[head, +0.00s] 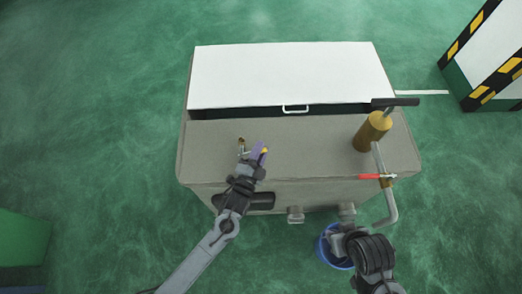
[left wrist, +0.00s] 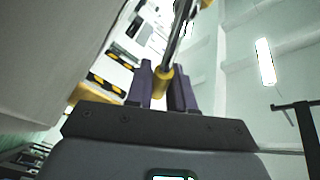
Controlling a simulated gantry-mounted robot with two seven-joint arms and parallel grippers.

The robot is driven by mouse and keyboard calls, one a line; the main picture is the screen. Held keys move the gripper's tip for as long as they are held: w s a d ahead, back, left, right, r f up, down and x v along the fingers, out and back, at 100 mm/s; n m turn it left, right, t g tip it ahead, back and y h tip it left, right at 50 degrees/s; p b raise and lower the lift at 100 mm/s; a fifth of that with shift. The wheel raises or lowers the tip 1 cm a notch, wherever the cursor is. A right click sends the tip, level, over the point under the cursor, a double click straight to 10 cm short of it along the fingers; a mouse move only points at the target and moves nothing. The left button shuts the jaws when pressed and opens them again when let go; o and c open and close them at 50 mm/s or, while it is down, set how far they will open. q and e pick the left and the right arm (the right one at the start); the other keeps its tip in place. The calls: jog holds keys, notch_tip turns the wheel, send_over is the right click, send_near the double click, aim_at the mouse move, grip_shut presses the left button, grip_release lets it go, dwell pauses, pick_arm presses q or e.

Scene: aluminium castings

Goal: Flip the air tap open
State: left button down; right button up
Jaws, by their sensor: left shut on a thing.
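A lever tap with a red handle (head: 370,177) and a brass body (head: 386,181) sits on a grey pipe (head: 390,208) at the right front of the bench; it looks like the air tap. My left gripper (head: 260,152), with purple fingers, is well to its left, over the bench's front edge. In the left wrist view the fingers are shut on a yellow-ended metal rod (left wrist: 163,84). A small brass-coloured fitting (head: 241,145) stands just left of this gripper. My right gripper (head: 340,243) is low, over the bucket; its fingers are unclear.
The grey bench (head: 310,142) has a white panel (head: 290,72) with a handle at the back. A blue bucket (head: 327,256) is on the floor in front. The bench top's middle is clear.

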pick_arm(q)
jog(key=c, duration=1.1)
grip_release()
jog(key=shift+s, duration=0.15)
jog(key=p+v, duration=0.2)
jog(key=v, duration=0.8)
jog(key=shift+s+a+p, duration=0.2)
jog(key=shift+s+p, duration=0.05)
jog(key=shift+p, duration=0.05)
